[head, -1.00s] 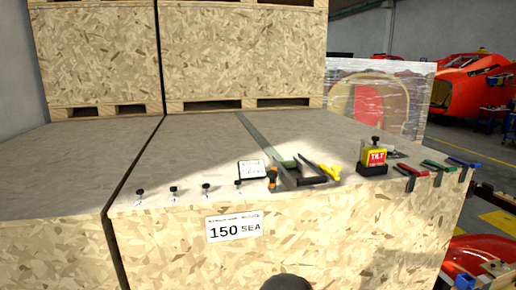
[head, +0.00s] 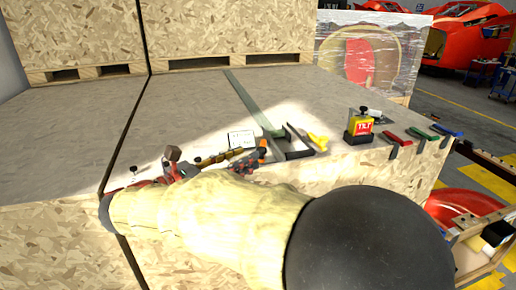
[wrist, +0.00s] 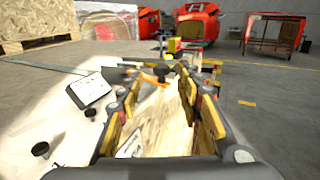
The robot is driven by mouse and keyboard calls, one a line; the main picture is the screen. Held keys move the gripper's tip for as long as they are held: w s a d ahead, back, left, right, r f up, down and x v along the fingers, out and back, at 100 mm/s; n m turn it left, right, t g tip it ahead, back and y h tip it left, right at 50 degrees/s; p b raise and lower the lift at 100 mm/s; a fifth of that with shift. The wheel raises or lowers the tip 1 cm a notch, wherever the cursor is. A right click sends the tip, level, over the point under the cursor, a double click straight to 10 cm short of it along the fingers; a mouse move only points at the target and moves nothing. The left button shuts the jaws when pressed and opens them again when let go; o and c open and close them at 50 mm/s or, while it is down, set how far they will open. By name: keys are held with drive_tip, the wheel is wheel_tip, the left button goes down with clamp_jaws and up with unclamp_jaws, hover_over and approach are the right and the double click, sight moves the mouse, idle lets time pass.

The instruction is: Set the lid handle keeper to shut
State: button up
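A black U-shaped handle (head: 298,150) lies on the crate lid near the front edge, with a yellow piece (head: 318,140) beside it. A small black part with an orange top (head: 262,147) stands at the edge left of the handle; I cannot tell surely whether it is the keeper, nor its setting. In the wrist view an orange piece (wrist: 153,79) and a dark knob show beyond my fingers. My gripper (wrist: 162,100) is open, its two fingers apart with the crate's board side seen between them. In the head view my gripper (head: 238,160) lies along the front edge, left of the orange-topped part, partly hidden by my arm.
A yellow-and-red tilt indicator (head: 360,126) stands right of the handle. Red (head: 397,138), green (head: 419,132) and blue clamps (head: 448,131) sit at the right corner. A white card (wrist: 89,90) and black knobs (wrist: 41,149) lie left of my fingers.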

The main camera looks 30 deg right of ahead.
sight(262, 149)
drive_tip(key=d, duration=0.6)
drive_tip(key=shift+w+d+p, duration=0.25)
drive_tip(key=shift+w+p, duration=0.15)
drive_tip(key=shift+c, duration=1)
clamp_jaws()
